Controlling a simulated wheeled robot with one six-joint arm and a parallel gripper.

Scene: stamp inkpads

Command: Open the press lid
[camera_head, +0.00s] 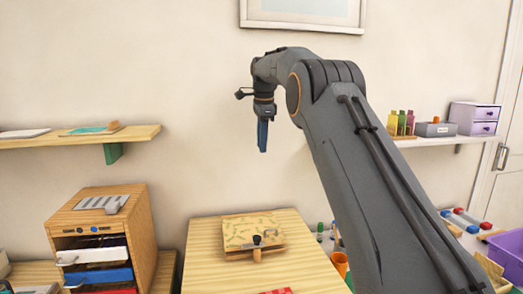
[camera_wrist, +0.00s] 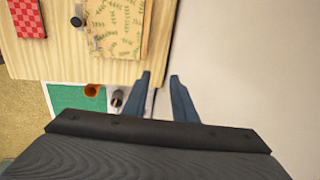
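The press (camera_head: 250,229) lies on the wooden table, a flat wooden block with a leaf-patterned top that looks shut. A dark knob (camera_head: 257,240) and a small wooden piece are at its front edge. In the wrist view the patterned press (camera_wrist: 118,25) is at the top, with the knob (camera_wrist: 76,21) at its left side. My gripper (camera_head: 262,150) hangs fingers down in the air, well above the table and apart from the press. In the wrist view its two blue fingers (camera_wrist: 160,77) stand apart with nothing between them.
A wooden drawer cabinet (camera_head: 134,235) stands left of the table. A red checkered item (camera_wrist: 28,17) lies on the table. An orange cup (camera_head: 340,262) is at the table's right. Wall shelves (camera_head: 75,140) hang behind. The air around my gripper is clear.

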